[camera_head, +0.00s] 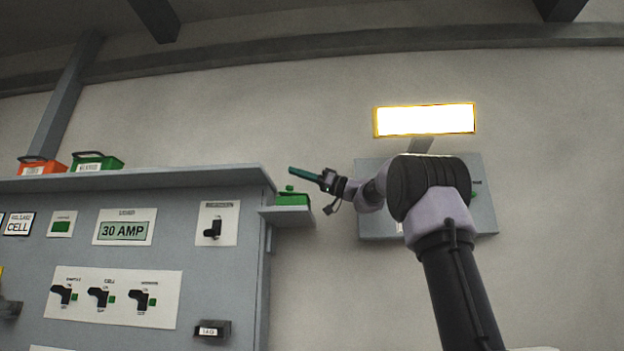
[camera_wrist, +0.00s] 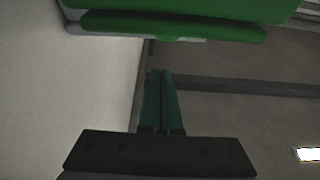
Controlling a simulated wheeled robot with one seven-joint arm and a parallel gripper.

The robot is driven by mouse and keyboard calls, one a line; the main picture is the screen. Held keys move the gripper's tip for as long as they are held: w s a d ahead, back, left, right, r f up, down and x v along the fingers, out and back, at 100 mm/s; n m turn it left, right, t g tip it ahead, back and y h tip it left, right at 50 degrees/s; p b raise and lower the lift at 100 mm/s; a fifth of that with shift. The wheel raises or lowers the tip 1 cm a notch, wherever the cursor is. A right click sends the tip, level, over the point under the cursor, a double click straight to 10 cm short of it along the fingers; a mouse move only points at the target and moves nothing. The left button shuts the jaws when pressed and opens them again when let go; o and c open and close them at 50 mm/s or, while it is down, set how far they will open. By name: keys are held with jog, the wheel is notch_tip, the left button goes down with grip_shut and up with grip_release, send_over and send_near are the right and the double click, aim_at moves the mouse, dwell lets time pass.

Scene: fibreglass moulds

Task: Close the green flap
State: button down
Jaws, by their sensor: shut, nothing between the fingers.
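A small green box-like thing (camera_head: 293,199), with a raised green part on top, sits on a small side shelf at the cabinet's right end. In the wrist view a large green part with a rounded lip (camera_wrist: 175,24) fills the top; it looks like the same thing, and I cannot tell which part is the flap or how far it stands open. My gripper (camera_head: 293,169) has teal fingers and is just above the green thing in the head view. The wrist view shows the fingers (camera_wrist: 160,74) together and empty, pointing towards the green lip, with a gap visible between.
The side shelf (camera_head: 290,216) juts from the grey cabinet (camera_head: 185,240), which carries switches and a 30 AMP display. A red case (camera_head: 42,167) and a green case (camera_head: 97,163) stand on its top at left. A grey wall box (camera_head: 484,208) is behind my arm.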

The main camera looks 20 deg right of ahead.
jog(key=shift+f, duration=2.05)
jog(key=shift+a+f, duration=0.3)
jog(key=shift+f, duration=0.45)
